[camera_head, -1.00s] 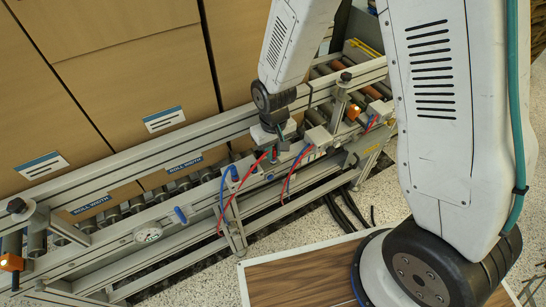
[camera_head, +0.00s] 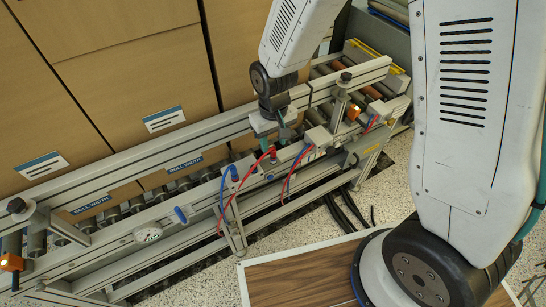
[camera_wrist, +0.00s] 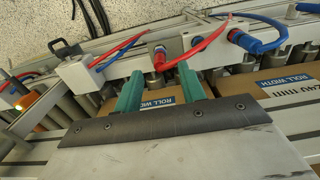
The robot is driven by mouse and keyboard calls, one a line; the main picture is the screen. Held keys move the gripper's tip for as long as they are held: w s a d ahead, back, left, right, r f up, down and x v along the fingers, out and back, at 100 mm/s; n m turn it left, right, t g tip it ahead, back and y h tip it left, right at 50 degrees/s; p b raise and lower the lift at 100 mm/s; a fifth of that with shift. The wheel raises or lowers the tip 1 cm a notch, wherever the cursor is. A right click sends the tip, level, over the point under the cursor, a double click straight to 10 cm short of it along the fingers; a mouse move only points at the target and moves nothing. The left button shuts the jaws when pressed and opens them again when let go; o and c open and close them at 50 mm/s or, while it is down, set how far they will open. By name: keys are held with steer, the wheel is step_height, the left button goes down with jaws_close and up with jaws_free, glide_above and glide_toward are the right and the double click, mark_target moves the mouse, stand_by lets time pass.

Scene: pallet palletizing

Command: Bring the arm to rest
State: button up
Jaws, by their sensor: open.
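My gripper (camera_head: 273,130) hangs over the roller conveyor (camera_head: 150,212), close to its near rail and the red and blue hoses. In the wrist view its two teal fingers (camera_wrist: 161,92) stand apart with nothing clamped between them. A brown carton with a blue "ROLL WIDTH" label (camera_wrist: 160,104) shows below and behind the fingers. I cannot tell whether the fingers touch the carton or the fittings. My upper arm link fills the right side of the head view, and the forearm comes down from the top.
Tall cartons (camera_head: 110,80) stand along the conveyor at left. A wood-topped panel with a pale edge (camera_head: 300,277) lies at the bottom. Speckled floor shows between.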

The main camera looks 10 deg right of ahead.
step_height(320, 180, up, 3)
steer(key=shift+r, duration=0.15)
steer(key=s+d+r+m, duration=0.1)
steer(key=s+d+r, duration=0.6)
steer(key=s+r, duration=0.3)
steer(key=s+d+r+m+t, duration=0.1)
steer(key=s+d+r+m, duration=0.1)
steer(key=s+d+r, duration=0.5)
steer(key=s+r, duration=0.4)
steer(key=r, duration=0.2)
steer(key=shift+s+d+r, duration=0.15)
steer(key=shift+d, duration=0.05)
